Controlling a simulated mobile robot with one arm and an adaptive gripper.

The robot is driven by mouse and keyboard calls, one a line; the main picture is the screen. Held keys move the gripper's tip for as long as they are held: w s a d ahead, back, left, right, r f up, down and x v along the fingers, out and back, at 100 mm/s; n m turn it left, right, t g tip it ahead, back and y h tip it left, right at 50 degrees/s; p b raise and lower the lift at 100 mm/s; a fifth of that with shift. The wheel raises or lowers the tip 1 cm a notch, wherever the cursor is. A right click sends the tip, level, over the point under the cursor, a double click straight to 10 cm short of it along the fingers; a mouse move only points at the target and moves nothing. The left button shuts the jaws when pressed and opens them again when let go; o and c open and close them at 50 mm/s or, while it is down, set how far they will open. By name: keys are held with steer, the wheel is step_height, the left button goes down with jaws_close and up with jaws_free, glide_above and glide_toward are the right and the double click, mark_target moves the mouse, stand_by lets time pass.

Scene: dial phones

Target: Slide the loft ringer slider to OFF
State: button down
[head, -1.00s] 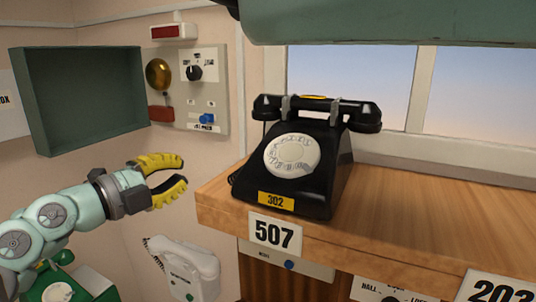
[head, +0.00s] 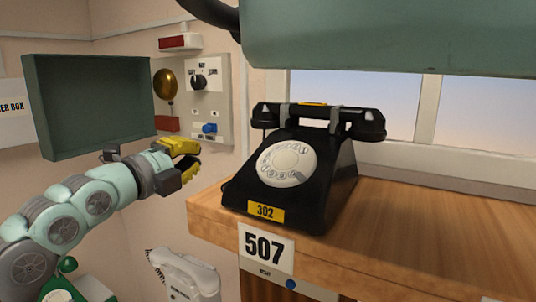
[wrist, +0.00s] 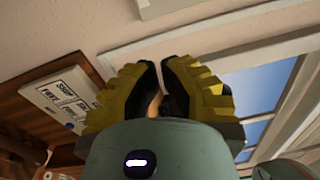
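A pale wall panel (head: 221,92) at the upper left of the head view carries a black knob (head: 198,82) and a blue control (head: 209,128) with small labels. The labels are too small to read, so I cannot tell whether the blue control is the loft ringer slider. My gripper (head: 194,157) is below and left of that control in the picture. Its yellow fingers also show in the wrist view (wrist: 160,75), drawn close together with a thin gap and nothing clearly held. Contact with the panel is not visible.
A black dial phone (head: 300,170) stands on the wooden shelf (head: 430,230). A green open box (head: 90,105) hangs on the left wall. A white phone (head: 187,278) is below. In the wrist view, a labelled white panel (wrist: 65,97) lies left of the fingers.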

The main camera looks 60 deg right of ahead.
mark_target(209, 128)
steer(key=w+d+p, duration=0.1)
steer(key=d, duration=0.2)
steer(key=w+d+p, duration=0.1)
steer(key=d+p, duration=0.1)
steer(key=d, duration=0.1)
steer(key=w+d+r+p, duration=0.1)
steer(key=d+p, duration=0.1)
steer(key=d, duration=0.1)
steer(key=shift+w+d, duration=0.1)
steer(key=shift+w, duration=0.2)
steer(key=shift+w+d+f+p, duration=0.1)
steer(key=shift+w+p, duration=0.25)
steer(key=shift+w, duration=0.05)
